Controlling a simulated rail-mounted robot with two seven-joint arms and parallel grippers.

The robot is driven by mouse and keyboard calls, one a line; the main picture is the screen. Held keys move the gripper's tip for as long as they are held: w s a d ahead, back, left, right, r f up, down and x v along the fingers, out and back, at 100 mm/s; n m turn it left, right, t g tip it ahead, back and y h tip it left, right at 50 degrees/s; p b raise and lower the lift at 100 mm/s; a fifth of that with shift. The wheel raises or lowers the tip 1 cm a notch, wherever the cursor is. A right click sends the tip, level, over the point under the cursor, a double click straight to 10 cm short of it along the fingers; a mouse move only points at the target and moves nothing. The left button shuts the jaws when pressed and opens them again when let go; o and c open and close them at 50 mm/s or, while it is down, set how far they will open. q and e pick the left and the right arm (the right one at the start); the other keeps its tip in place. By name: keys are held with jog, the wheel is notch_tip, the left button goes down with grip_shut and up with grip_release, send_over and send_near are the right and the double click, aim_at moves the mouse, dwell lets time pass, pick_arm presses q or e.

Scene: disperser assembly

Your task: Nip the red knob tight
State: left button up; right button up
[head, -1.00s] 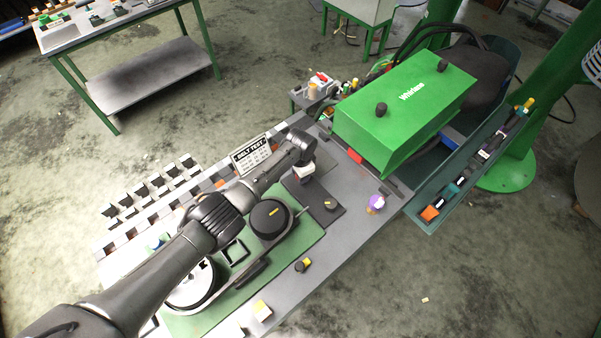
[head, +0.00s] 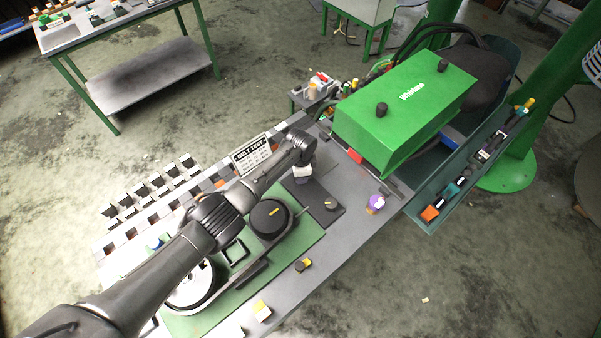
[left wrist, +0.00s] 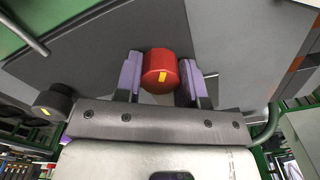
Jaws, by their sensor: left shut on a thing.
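The red knob (left wrist: 159,70) with a yellow mark on its face sits between the two purple-padded fingers of my left gripper (left wrist: 160,82) in the left wrist view. The fingers are shut on it from both sides. In the head view my left gripper (head: 303,174) points down over the dark plate (head: 317,196) on the bench, and the red knob is hidden beneath the wrist. My right gripper is not in view.
A small black knob (head: 330,204) stands close by on the dark plate; it also shows in the left wrist view (left wrist: 52,102). A purple knob (head: 376,204) is near the bench edge. The "Belt Test" sign (head: 251,155) and green box (head: 405,105) stand behind.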

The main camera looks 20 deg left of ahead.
pick_arm(q)
jog(key=o, duration=0.9)
jog(key=shift+r, duration=0.5)
jog(key=shift+r+p, duration=0.75)
jog(key=shift+r, duration=5.7)
